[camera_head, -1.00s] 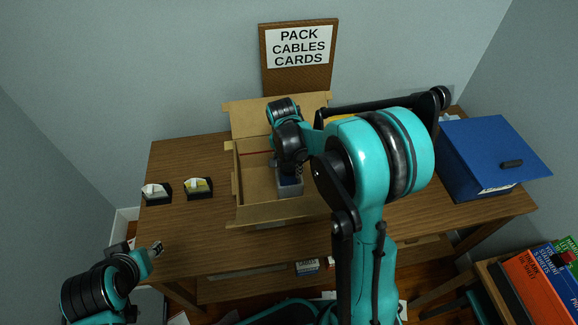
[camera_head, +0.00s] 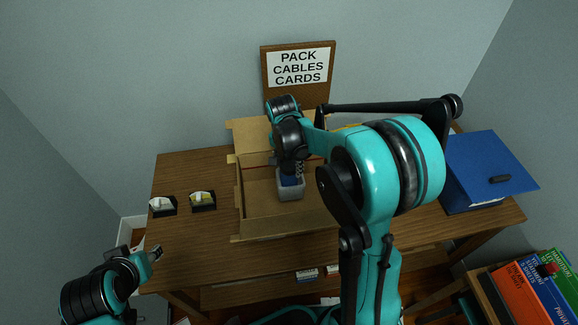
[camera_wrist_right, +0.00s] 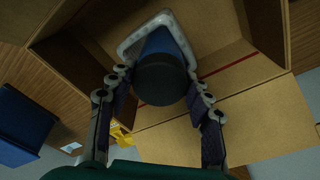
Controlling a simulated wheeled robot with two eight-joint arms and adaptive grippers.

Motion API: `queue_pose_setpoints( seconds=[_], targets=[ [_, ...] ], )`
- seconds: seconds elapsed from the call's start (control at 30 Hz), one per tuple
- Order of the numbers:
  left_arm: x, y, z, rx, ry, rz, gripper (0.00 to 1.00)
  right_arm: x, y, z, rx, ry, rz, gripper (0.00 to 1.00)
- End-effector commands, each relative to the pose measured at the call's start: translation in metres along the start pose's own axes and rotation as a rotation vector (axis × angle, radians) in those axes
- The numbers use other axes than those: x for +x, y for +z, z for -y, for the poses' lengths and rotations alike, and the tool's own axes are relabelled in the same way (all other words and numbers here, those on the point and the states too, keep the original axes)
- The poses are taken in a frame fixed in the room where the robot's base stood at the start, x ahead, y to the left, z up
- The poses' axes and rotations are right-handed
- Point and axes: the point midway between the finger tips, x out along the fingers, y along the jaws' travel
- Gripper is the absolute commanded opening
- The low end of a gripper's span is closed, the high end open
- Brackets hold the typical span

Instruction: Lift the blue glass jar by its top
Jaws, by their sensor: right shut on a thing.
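The blue glass jar (camera_wrist_right: 163,48) has a dark round top (camera_wrist_right: 161,80). It stands inside a small grey open container (camera_head: 291,195) over the cardboard box (camera_head: 256,196). My right gripper (camera_head: 291,167) points down from above and is shut on the jar's top, with a finger on either side in the right wrist view (camera_wrist_right: 160,85). The jar's lower part is hidden by the container walls. I cannot tell whether the container touches the box floor. My left gripper (camera_head: 154,253) is empty at the lower left, away from the jar; its finger gap is too small to read.
The box stands open on the wooden table (camera_head: 190,240). Two small card holders (camera_head: 202,201) (camera_head: 163,206) are left of it, and a blue binder (camera_head: 487,168) is at the right. A sign board (camera_head: 298,90) stands behind. Books (camera_head: 545,285) lie at the lower right.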

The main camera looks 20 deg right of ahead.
Motion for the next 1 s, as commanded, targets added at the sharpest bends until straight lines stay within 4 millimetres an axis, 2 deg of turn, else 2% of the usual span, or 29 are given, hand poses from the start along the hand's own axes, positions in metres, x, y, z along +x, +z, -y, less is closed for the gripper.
queue_pose_setpoints(
  seconds=[0.1,1.0],
  targets=[
    [-0.009,-0.006,0.0,0.0,0.0,0.0,0.4,-0.013,-0.002,0.0,0.0,0.0,0.0,0.04],
    [-0.054,-0.038,0.0,0.0,0.0,0.0,0.4,-0.088,-0.011,0.0,0.0,0.0,0.0,0.04]
  ],
)
